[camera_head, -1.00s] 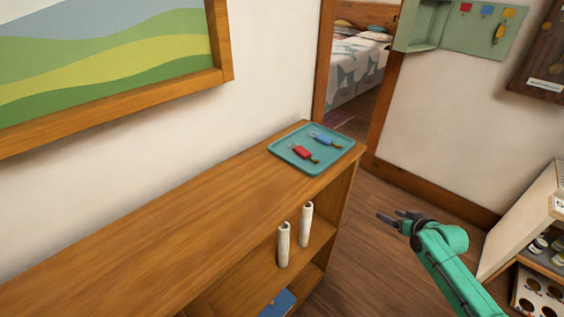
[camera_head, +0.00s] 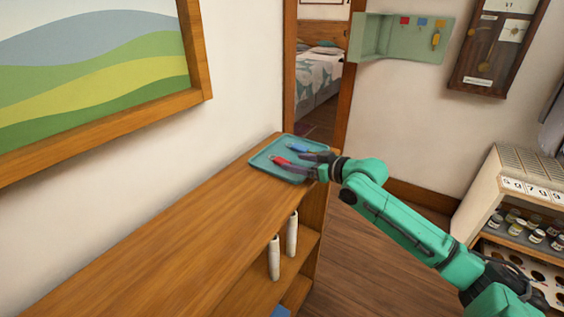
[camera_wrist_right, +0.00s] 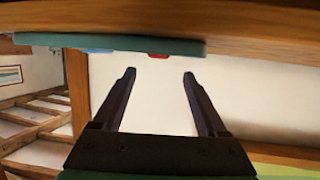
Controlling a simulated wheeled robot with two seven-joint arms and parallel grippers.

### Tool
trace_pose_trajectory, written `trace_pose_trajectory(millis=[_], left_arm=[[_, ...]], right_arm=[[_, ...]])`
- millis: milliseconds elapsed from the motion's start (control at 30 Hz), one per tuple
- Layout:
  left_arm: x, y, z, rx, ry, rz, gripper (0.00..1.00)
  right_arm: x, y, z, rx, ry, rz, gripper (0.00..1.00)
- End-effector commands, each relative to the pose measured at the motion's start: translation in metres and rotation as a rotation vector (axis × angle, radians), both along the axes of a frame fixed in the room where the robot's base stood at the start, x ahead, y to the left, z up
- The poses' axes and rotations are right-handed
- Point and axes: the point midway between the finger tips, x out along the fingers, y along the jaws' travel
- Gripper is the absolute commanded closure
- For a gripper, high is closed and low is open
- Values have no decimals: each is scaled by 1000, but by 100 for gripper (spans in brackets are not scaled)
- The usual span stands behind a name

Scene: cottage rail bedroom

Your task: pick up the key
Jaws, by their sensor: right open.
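A red key (camera_head: 281,160) and a blue key (camera_head: 297,147) lie on a teal tray (camera_head: 262,162) at the far end of the wooden shelf top. My right gripper (camera_head: 304,164) reaches in from the right at the tray, beside the red key, and partly covers the tray. In the right wrist view, the fingers (camera_wrist_right: 159,74) are apart with nothing between them. The tray edge (camera_wrist_right: 120,42) runs across the top of that view, with slivers of red (camera_wrist_right: 172,55) and blue (camera_wrist_right: 97,50) showing. A yellow key (camera_head: 436,40) hangs on the wall board. My left gripper is out of view.
The shelf top (camera_head: 190,235) in front of the tray is bare. Two white rolls (camera_head: 274,258) stand on the shelf below. A white rack with jars (camera_head: 515,227) stands at the right.

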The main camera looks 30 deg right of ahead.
Motion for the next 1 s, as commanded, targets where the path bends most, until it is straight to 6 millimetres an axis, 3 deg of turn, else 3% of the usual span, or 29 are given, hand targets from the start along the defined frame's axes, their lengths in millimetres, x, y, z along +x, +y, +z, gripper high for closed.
trace_pose_trajectory(millis=[333, 567, 600, 800, 1000], left_arm=[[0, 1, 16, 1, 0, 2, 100], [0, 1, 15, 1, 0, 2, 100], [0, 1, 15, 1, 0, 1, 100], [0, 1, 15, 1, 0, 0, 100], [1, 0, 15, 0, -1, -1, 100]], right_arm=[[44, 12, -19, 2, -1, -1, 25], [48, 14, -23, -1, 1, 0, 25], [48, 14, -23, -1, 1, 0, 29], [47, 14, -23, 0, 1, 0, 100], [47, 14, -23, 0, 1, 0, 100]])
